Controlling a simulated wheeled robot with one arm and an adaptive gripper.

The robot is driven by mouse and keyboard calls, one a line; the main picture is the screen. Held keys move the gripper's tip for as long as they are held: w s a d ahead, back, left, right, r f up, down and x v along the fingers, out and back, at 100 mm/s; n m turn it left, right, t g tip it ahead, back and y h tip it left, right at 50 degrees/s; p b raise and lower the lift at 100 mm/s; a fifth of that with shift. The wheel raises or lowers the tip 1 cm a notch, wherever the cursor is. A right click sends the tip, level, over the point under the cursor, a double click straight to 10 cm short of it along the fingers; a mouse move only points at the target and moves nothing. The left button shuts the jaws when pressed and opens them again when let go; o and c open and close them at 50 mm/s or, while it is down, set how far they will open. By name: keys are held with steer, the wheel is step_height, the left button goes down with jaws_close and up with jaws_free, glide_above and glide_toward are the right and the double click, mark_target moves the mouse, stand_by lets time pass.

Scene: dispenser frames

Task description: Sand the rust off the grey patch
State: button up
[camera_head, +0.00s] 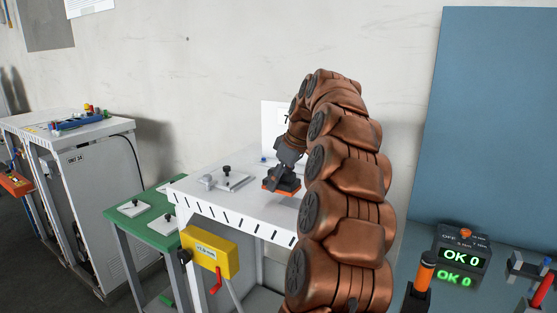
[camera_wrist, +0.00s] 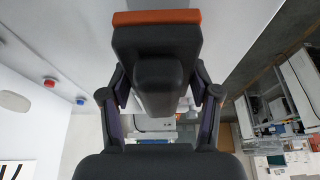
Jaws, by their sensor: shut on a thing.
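My gripper (camera_head: 287,163) is shut on a dark sanding block with an orange face (camera_head: 281,184). It holds the block low over the white worktable (camera_head: 240,205), orange side down. I cannot tell whether the block touches the tabletop. In the wrist view the dark block (camera_wrist: 155,42) sits between the fingers, its orange edge at the far end. No rusty grey patch shows clearly; my arm and the block hide part of the tabletop. A pale plate with a black knob (camera_head: 229,178) lies on the table, left of the block.
A green table (camera_head: 150,228) with small knobbed plates stands left of the worktable. A yellow box with a red lever (camera_head: 210,252) hangs on the worktable's front. A display reading OK 0 (camera_head: 462,258) stands at right. A grey cabinet (camera_head: 95,185) stands at far left.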

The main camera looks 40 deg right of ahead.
steer(key=shift+w+a+r, duration=0.15)
steer(key=shift+w+r, duration=0.05)
steer(key=shift+r, duration=0.3)
steer(key=shift+r+p, duration=1.1)
steer(key=shift+r, duration=0.95)
steer(key=shift+s, duration=0.1)
